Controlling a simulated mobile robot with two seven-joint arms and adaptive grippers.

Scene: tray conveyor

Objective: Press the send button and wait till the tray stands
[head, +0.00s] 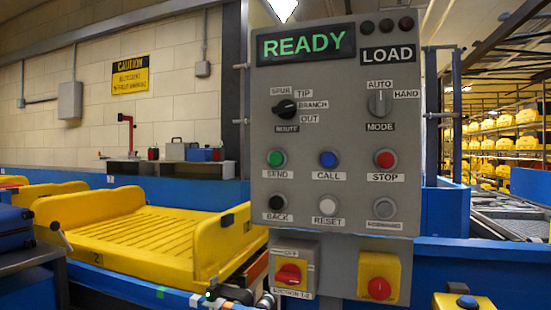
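The green SEND button (276,158) is at the left of the button rows on a grey control panel (345,230). A yellow tray (150,252) with raised end walls and a ribbed floor rests on the conveyor left of the panel. It is empty, and its right end is close to the panel. One frame alone does not show whether it moves. Neither of my grippers is in view.
Blue CALL (328,159), red STOP (385,159), black BACK (276,203) and white RESET (328,206) buttons surround SEND. ROUTE (286,108) and MODE (380,103) knobs are above. A red emergency button (379,288) is below. A dark blue case (15,228) stands at left.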

